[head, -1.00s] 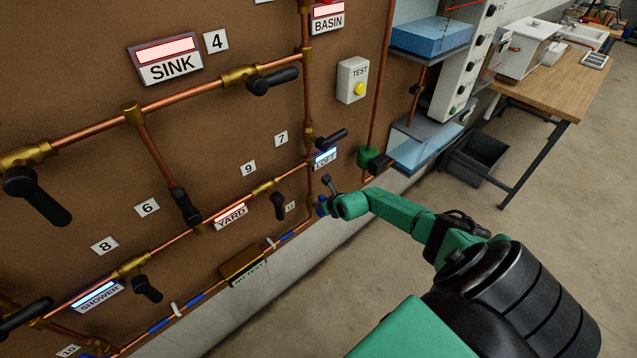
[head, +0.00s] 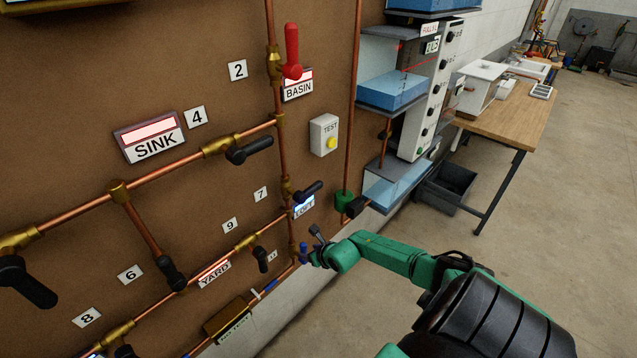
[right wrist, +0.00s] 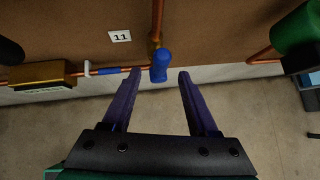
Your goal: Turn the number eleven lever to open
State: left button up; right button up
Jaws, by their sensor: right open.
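The number eleven lever (right wrist: 158,66) is a short blue handle under a vertical copper pipe, beside the white "11" tag (right wrist: 120,36) in the right wrist view. In the head view the lever (head: 303,251) is small and partly hidden by my right gripper (head: 313,250). In the right wrist view my right gripper (right wrist: 159,76) is open. The blue handle shows between its two fingertips, with a gap on each side. I cannot tell how deep it sits between them. My left gripper is out of view.
A brass box (right wrist: 40,75) on a pipe lies left of the lever, and a green fitting (right wrist: 296,28) lies right. In the head view, the black YARD lever (head: 261,259) and the LOFT lever (head: 308,190) are close by. The floor (head: 500,260) at right is clear.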

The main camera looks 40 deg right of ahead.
pick_arm(q)
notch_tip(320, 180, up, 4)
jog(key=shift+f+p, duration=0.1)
jog(key=shift+p, duration=1.1)
pick_arm(e)
jog(key=v, duration=0.8)
jog(key=shift+s+r, duration=0.1)
